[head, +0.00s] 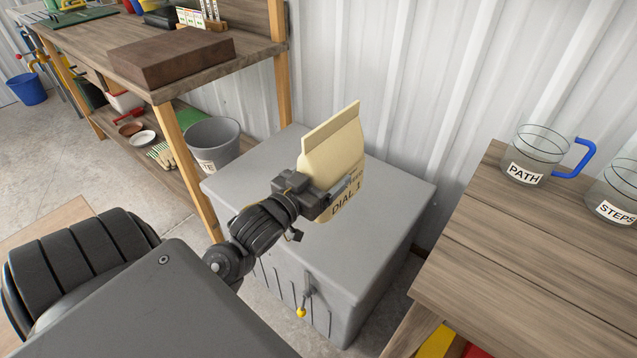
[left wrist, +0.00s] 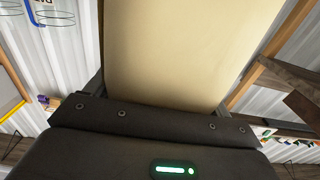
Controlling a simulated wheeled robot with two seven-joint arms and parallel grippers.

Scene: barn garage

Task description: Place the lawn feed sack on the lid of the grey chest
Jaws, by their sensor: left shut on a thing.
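The lawn feed sack (head: 333,152) is a cream paper bag with a folded top and dark print that reads "DIAL 1". My left gripper (head: 333,196) is shut on the sack and holds it close to upright, slightly tilted. The grey chest (head: 376,238) stands below, with its lid (head: 390,185) closed and bare. The sack is over the lid in the head view; I cannot tell whether its base touches it. In the left wrist view the sack (left wrist: 180,55) fills the middle between the fingers. My right gripper is not in view.
At right, a wooden table (head: 530,240) holds clear jugs labelled PATH (head: 530,165) and STEPS (head: 617,195). A corrugated wall is behind.

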